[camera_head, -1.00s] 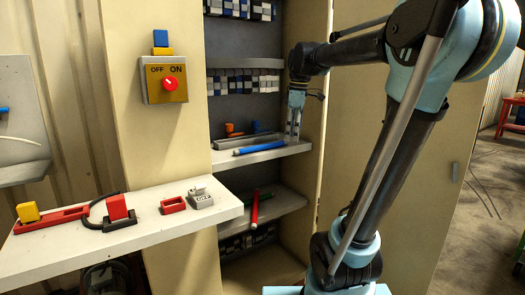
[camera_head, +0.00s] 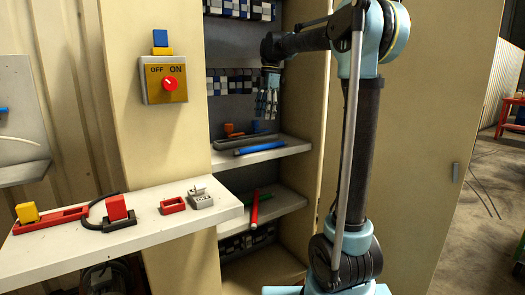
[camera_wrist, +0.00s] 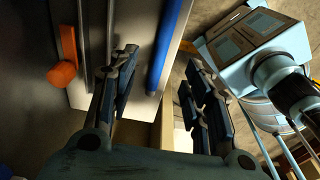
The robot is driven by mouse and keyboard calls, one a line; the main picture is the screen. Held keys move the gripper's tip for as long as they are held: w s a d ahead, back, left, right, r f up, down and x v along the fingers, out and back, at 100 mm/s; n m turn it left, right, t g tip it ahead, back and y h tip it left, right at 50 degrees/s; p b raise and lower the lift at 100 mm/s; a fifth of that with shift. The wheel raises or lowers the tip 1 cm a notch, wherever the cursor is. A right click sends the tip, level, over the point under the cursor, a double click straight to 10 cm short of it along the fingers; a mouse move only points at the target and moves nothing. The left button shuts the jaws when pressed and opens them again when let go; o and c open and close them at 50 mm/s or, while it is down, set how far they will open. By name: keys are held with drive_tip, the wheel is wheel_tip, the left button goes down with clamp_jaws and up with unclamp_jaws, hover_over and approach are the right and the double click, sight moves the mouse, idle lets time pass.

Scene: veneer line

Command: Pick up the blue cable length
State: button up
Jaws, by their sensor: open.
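The blue cable length (camera_head: 260,148) lies on the upper cabinet shelf (camera_head: 290,149), near its front edge. My gripper (camera_head: 267,112) hangs fingers down above this shelf, apart from the cable. In the wrist view my gripper (camera_wrist: 160,85) has its fingers spread wide with nothing held between them.
An orange piece (camera_head: 230,129) and a dark rail lie behind the cable. A white side table (camera_head: 160,232) carries red parts. The cabinet's right wall (camera_head: 312,110) stands beside my gripper.

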hover_over(262, 148)
drive_tip(key=w, duration=0.3)
drive_tip(key=f, duration=0.7)
drive_tip(key=shift+s+d+f, duration=0.2)
drive_tip(key=shift+f, duration=0.1)
drive_tip(key=shift+s+a+f, duration=0.1)
drive_tip(key=shift+s+f, duration=0.1)
drive_tip(key=shift+f, duration=1.2)
drive_tip(key=shift+s+a+f, duration=0.1)
drive_tip(key=shift+s+f, duration=0.05)
drive_tip(key=shift+f, duration=1.2)
clamp_jaws()
